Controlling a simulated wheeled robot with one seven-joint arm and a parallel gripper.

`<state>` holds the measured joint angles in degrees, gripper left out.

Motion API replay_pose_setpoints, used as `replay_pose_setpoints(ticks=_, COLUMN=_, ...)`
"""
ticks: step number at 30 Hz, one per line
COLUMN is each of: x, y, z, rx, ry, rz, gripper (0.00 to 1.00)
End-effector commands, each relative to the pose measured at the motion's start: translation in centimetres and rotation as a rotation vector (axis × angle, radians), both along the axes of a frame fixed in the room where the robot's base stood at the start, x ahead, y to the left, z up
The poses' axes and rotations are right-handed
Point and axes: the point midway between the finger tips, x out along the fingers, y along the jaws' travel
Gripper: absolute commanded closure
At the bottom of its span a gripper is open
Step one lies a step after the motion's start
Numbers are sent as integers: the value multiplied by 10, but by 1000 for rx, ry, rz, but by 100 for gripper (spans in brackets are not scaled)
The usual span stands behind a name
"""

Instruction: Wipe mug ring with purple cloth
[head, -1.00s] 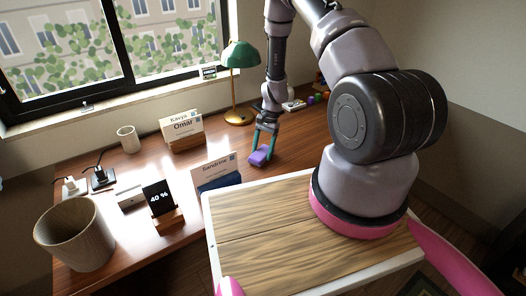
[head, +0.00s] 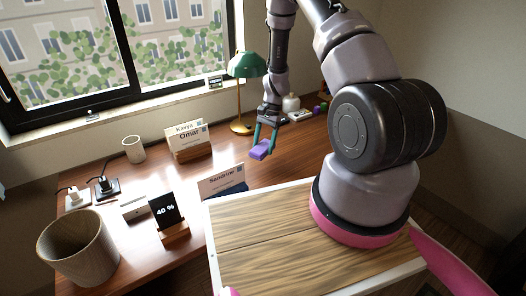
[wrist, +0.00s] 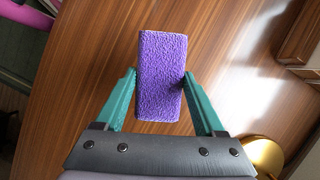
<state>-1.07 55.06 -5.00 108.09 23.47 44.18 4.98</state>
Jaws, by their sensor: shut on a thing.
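My gripper (head: 266,136) has teal fingers and is shut on the purple cloth (head: 262,150), a thick, fuzzy block-like pad. In the wrist view the cloth (wrist: 160,75) sits between the two fingertips and extends beyond them. The cloth appears to be held a little above the brown wooden desk (head: 285,160), behind the Sandrine name card. I cannot make out a mug ring on the desk in either view; glare lies over part of the wood.
The green lamp (head: 248,65) stands just behind my gripper. A cup (head: 133,149), phone stand (head: 167,213) and bin (head: 78,250) are further left.

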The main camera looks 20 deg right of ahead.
Motion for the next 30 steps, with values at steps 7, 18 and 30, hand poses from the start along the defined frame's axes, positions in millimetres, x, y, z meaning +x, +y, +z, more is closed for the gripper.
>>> replay_pose_setpoints(ticks=7, x=1, y=-1, z=21, rx=1, ry=-1, rz=-3, gripper=100)
replay_pose_setpoints(ticks=18, x=1, y=-1, z=25, rx=0, ry=1, rz=-2, gripper=100)
replay_pose_setpoints(ticks=30, x=1, y=-1, z=25, rx=0, ry=0, rz=-2, gripper=100)
